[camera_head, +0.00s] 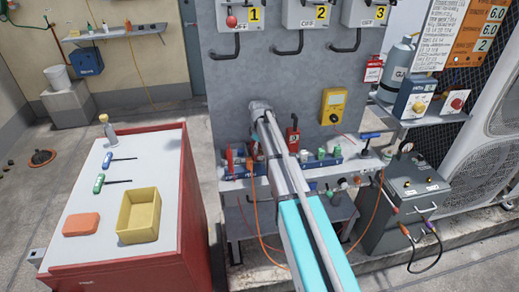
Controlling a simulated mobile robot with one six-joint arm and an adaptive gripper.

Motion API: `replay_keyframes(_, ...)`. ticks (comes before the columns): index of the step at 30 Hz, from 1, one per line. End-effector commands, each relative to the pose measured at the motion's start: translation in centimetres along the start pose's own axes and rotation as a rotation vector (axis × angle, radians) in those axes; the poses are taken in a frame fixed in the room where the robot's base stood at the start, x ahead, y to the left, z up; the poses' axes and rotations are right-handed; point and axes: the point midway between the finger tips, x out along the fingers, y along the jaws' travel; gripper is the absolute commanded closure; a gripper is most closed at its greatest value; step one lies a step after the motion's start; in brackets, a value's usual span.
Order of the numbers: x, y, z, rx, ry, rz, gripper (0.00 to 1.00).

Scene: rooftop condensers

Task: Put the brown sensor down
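I cannot make out a brown sensor in the head view. My arm reaches from the bottom edge up to the grey panel, its far end in front of the panel and above the back of the middle workbench (318,186). I cannot pick out my gripper's fingers; the arm covers that part of the bench. Whether anything is held is hidden.
A red cabinet (188,200) at left bears a yellow tray (139,228), an orange block (81,224), two screwdrivers and a bottle. A yellow meter (333,106) hangs on the panel (235,78). A grey machine (402,210) and condenser (480,160) stand right.

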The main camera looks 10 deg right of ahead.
Motion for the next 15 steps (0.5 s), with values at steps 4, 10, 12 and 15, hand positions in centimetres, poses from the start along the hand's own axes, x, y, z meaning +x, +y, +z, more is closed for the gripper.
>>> replay_keyframes(4, 0.0, 0.0, 0.0, 0.000, 0.000, 0.000, 0.24)
replay_keyframes(10, -0.3, 0.0, 0.0, 0.000, 0.000, 0.000, 0.24)
replay_keyframes(12, -0.5, 0.0, 0.0, 0.000, 0.000, 0.000, 0.24)
replay_keyframes(15, -1.1, 0.0, 0.0, 0.000, 0.000, 0.000, 0.24)
